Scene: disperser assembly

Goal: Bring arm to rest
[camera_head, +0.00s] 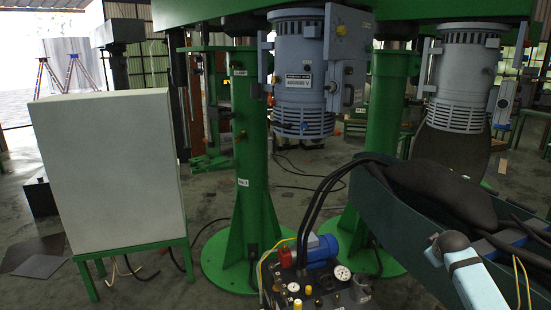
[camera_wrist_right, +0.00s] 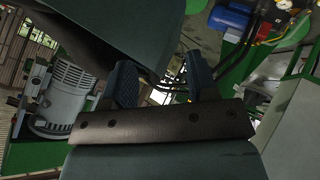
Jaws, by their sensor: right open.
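My right gripper (camera_wrist_right: 163,84) shows in the right wrist view as two dark blue ridged fingers on a black bar. The fingers stand wide apart with nothing held between them. I cannot make out the right fingertips in the head view. A pale blue link with a dark rounded joint shows at the lower right of the head view, probably part of my right arm. My left gripper is not in view.
Two grey-blue disperser motors (camera_head: 303,75) (camera_head: 465,80) hang from green columns (camera_head: 245,190). A hydraulic unit (camera_head: 318,280) with gauges stands low in front. A pale cabinet (camera_head: 110,175) on green legs stands left. A dark green slab-like body (camera_head: 400,215) fills the right. Cables cross the floor.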

